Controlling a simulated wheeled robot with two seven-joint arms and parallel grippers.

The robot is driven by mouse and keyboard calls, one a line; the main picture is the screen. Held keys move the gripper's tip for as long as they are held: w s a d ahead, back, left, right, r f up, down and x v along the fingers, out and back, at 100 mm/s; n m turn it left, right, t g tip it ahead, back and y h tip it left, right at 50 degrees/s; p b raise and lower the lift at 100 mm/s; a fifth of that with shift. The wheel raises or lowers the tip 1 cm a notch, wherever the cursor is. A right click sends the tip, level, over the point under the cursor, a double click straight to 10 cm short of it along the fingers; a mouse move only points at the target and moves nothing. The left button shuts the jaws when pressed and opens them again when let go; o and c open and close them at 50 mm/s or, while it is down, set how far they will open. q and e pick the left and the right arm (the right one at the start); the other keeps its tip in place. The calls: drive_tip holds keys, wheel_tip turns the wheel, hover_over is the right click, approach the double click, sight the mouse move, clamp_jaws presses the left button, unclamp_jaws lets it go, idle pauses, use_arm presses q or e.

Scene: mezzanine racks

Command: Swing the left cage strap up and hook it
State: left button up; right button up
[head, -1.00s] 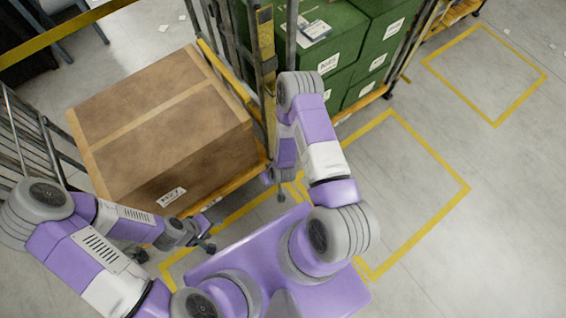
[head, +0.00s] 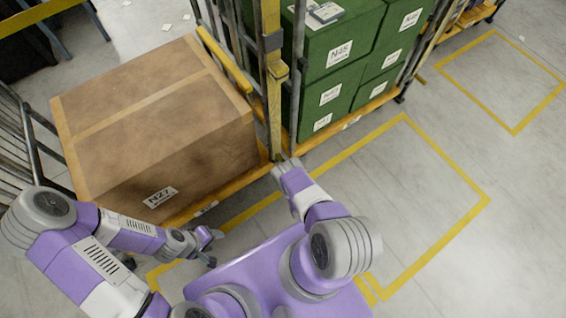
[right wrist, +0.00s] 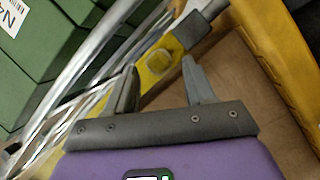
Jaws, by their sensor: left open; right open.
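The left cage holds a large brown carton (head: 150,120). At its right front corner stands a yellow upright band (head: 275,105) with a dark bracket; I cannot tell for certain whether this is the strap. In the right wrist view the yellow band (right wrist: 110,98) runs diagonally beyond my right gripper (right wrist: 160,66), which is open and empty, its fingertips pointing towards the band. In the head view its fingers are not clear beyond my wrist. My left gripper (head: 211,247) is open and empty, low in front of the carton. The hook cannot be made out.
A second cage on the right holds several green crates (head: 335,95). A yellow bar (head: 222,60) runs along the carton's right side. Yellow floor lines (head: 440,242) mark empty bays on the right. Wire cage bars (head: 20,135) stand at the left.

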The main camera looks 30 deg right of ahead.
drive_tip(key=shift+b+x, duration=0.5)
drive_tip(key=shift+x, duration=1.8)
drive_tip(key=shift+c, duration=0.3)
clamp_jaws()
